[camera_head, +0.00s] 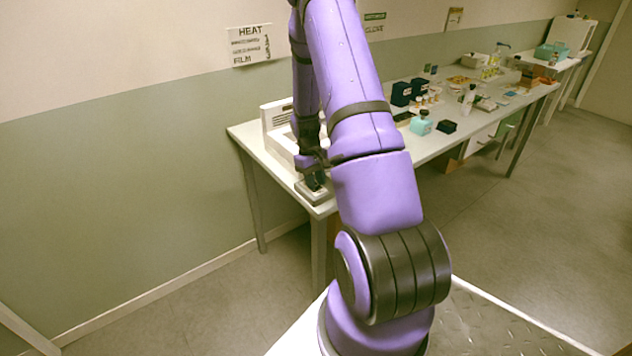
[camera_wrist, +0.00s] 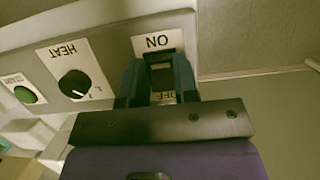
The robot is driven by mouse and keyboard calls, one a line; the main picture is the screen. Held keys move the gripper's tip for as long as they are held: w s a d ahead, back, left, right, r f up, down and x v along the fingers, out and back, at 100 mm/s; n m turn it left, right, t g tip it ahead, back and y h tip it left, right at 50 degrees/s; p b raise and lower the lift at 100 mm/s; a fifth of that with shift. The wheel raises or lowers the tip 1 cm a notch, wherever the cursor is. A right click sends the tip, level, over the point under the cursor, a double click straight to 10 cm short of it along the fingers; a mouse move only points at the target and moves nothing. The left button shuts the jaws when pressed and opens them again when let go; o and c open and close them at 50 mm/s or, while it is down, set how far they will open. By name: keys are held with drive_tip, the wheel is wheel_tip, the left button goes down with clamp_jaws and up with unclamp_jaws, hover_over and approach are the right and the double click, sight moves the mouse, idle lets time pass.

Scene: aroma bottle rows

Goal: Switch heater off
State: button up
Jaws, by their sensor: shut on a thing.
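The heater (camera_head: 277,122) is a pale box at the near left end of the bench, partly hidden by my arm. In the wrist view its sloping panel (camera_wrist: 108,47) carries a black round HEAT dial (camera_wrist: 75,84), a green button (camera_wrist: 25,95) and a switch (camera_wrist: 162,77) between an ON label and an OFF label. My gripper (camera_wrist: 157,72) has one dark finger on each side of the switch and is shut on it. The OFF label is partly covered by my gripper. The switch's position is hard to tell. In the head view my gripper (camera_head: 315,181) is low at the heater's front.
The bench (camera_head: 400,150) runs back to the right. Dark boxes (camera_head: 402,93), a teal-based bottle (camera_head: 421,124), a small dark block (camera_head: 447,126) and several small bottles stand on it, beyond my arm. A HEAT sign (camera_head: 251,45) hangs on the wall. The floor at right is clear.

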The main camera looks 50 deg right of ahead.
idle(0.4)
drive_tip(key=o, duration=0.9)
drive_tip(key=shift+r, duration=0.1)
drive_tip(key=v, duration=1)
drive_tip(key=shift+w+r, duration=0.25)
drive_tip(key=shift+r, duration=0.05)
